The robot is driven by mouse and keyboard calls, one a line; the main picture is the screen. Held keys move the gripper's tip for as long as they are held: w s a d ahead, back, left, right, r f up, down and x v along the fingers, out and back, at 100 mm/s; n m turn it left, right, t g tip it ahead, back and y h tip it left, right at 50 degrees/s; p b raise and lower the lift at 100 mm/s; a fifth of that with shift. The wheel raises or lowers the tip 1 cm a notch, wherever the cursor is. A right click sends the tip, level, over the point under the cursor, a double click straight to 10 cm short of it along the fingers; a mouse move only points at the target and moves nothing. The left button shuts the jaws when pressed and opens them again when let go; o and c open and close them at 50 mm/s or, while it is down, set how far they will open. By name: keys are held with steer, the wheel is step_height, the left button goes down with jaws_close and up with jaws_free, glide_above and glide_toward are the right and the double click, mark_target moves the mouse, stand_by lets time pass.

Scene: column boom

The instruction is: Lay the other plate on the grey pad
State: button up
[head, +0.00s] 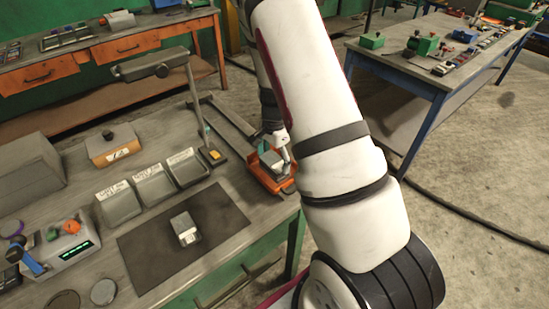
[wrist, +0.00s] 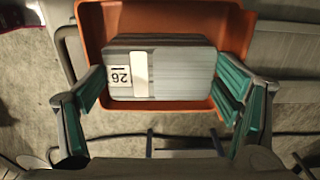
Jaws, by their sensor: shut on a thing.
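A grey plate (wrist: 185,72) with a white label reading 26 lies in an orange tray (wrist: 228,20) in the wrist view. Further plate edges show behind its top edge. My gripper (wrist: 163,85) has its teal-padded fingers on both sides of the plate, shut on it. In the head view my gripper (head: 273,157) reaches down into the orange tray (head: 283,187) at the bench's right end; my arm hides part of this. A dark grey pad (head: 150,262) lies flat on the bench, with a small grey block with a pale label (head: 185,229) on it.
Several labelled grey bins (head: 153,184) stand behind the pad. A post with a horizontal boom (head: 150,66) rises behind them. Round discs (head: 103,292) lie at the front.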

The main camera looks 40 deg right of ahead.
mark_target(275, 161)
steer(key=o, duration=1.7)
step_height(275, 161, up, 12)
steer(key=s+a+r+n+t+y, duration=0.1)
steer(key=s+a+r+n, duration=0.25)
steer(key=a+r, duration=0.3)
steer(key=s+a+r+n+t, duration=0.2)
steer(key=a+r+n, duration=0.25)
steer(key=r, duration=0.35)
steer(key=s+a+r+n+t, duration=0.1)
steer(key=s+a+r+n, duration=0.1)
steer(key=s+n, duration=0.1)
steer(key=s+a+r+n, duration=0.2)
steer(key=s+r+n, duration=0.1)
steer(key=s, duration=0.3)
steer(key=s+a+r+n+t+h, duration=0.1)
steer(key=s+a+r+n, duration=0.2)
steer(key=s, duration=0.2)
steer(key=shift+s+n+t+b, duration=0.15)
steer(key=shift+n+t+b, duration=0.15)
steer(key=shift+b, duration=0.05)
